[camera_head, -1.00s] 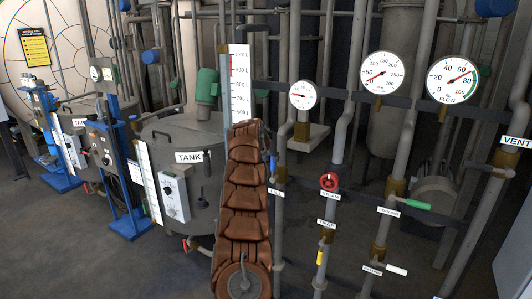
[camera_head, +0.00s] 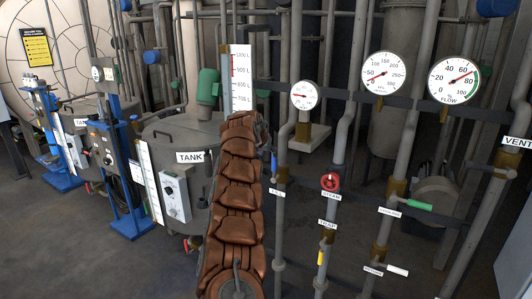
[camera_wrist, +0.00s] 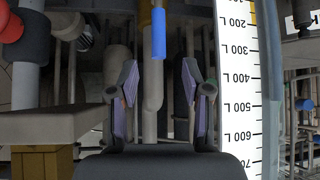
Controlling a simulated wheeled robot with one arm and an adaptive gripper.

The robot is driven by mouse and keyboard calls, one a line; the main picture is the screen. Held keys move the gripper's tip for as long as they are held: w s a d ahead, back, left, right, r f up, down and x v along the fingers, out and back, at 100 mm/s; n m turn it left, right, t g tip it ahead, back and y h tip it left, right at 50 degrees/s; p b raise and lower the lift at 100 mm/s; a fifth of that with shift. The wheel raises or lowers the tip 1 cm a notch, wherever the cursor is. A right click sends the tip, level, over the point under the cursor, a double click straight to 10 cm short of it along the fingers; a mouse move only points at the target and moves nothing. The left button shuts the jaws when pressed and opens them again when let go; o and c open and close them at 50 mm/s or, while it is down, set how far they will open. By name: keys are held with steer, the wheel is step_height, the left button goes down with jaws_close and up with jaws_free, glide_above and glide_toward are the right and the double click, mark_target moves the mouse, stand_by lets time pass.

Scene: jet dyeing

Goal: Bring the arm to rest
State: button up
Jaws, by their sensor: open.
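My arm, in a brown segmented cover, rises from the bottom of the head view in front of the grey tank (camera_head: 165,135). My gripper is hidden behind the arm in the head view. In the wrist view my gripper (camera_wrist: 160,85) is open, its two purple-lined fingers apart with nothing held between them. A blue valve handle (camera_wrist: 159,35) on a pipe shows beyond and above the fingertips. A white level scale (camera_wrist: 238,90) marked in litres stands just right of the fingers. The same scale (camera_head: 241,75) shows above the arm in the head view.
Pipes with a red handwheel (camera_head: 330,182), a green handle (camera_head: 419,205) and a white handle (camera_head: 397,270) stand right of my arm. Dial gauges (camera_head: 383,72) hang above. Blue-framed stands (camera_head: 118,150) stand at the left. The floor (camera_head: 70,245) at lower left is clear.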

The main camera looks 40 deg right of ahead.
steer(key=shift+a, duration=0.1)
